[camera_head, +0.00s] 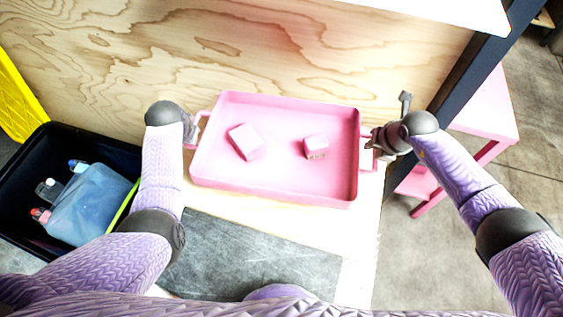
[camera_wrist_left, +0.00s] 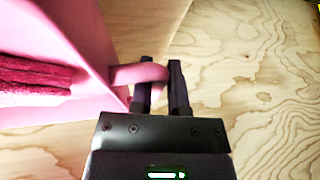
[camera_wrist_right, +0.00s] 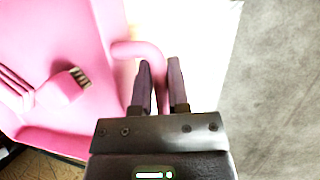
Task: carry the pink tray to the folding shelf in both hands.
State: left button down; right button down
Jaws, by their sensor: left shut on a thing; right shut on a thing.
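The pink tray (camera_head: 275,193) is in front of me in the head view, a shallow rectangle with a looped handle at each end. My left gripper (camera_head: 193,127) is shut on the left handle (camera_wrist_left: 135,73). My right gripper (camera_head: 374,144) is shut on the right handle (camera_wrist_right: 138,49). I cannot tell whether the tray touches the pale wooden surface under it. A pink stand with legs (camera_head: 487,112), possibly the folding shelf, is at the right.
A plywood wall (camera_head: 240,50) rises behind the tray. A black bin (camera_head: 22,185) with bottles (camera_head: 90,205) stands at left, beside a yellow thing (camera_head: 18,95). A dark post (camera_head: 480,60) stands at right, near my right arm. Grey floor (camera_head: 430,260) is open at lower right.

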pick_arm(q)
jog(key=shift+f, duration=0.1)
pick_arm(e)
jog(key=shift+f, duration=0.15)
